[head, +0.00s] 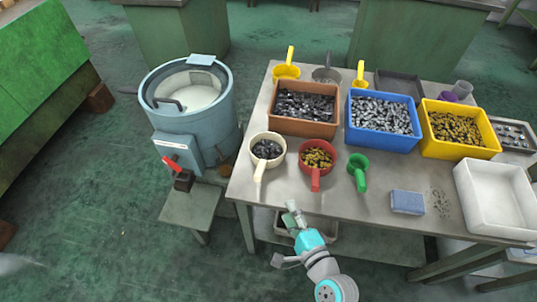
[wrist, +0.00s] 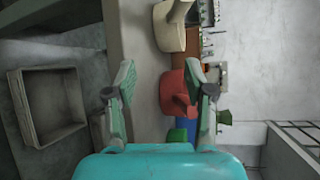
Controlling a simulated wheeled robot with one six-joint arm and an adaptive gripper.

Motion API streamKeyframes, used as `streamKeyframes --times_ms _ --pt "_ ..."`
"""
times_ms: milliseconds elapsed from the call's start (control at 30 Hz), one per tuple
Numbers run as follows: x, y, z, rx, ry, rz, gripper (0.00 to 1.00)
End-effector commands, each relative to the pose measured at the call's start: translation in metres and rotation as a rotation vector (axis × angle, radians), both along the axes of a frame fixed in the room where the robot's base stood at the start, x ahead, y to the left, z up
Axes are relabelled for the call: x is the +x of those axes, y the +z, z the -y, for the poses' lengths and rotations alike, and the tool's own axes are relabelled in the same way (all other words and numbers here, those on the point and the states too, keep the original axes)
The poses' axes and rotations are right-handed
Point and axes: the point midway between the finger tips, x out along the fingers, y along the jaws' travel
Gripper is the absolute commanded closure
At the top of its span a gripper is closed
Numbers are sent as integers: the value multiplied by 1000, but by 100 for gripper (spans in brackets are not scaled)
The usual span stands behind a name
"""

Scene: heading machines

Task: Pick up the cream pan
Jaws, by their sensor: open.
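The cream pan (head: 277,160) stands near the table's front left corner, holding dark metal pieces. Its handle (head: 259,173) points to the front edge. My gripper (head: 294,216) is in front of the table edge, to the right of the cream pan and apart from it. In the wrist view my gripper (wrist: 161,77) has its two fingers wide apart with nothing held between them. The cream pan (wrist: 168,36) shows at the top of that view, beyond the fingertips. The red pan (wrist: 172,90) lies behind the gap, partly hidden by the right finger.
The red pan (head: 316,171) with brass pieces and the green scoop (head: 358,172) sit right of the cream pan. Orange (head: 300,127), blue (head: 383,143) and yellow (head: 459,149) bins stand behind. A blue drum machine (head: 180,135) stands left. A tray (wrist: 28,110) is under the table.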

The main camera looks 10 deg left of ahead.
Motion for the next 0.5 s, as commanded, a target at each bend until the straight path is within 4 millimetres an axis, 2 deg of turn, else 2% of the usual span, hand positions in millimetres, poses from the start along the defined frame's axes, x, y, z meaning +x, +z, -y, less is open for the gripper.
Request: streamKeyframes --times_ms 33,133,300,500 --pt "11 8 -13 47 22 -16 46" --pt "23 17 -31 122 57 -52 46" --pt "33 24 -46 178 85 -84 46" --pt "52 21 -64 182 88 -86 46"
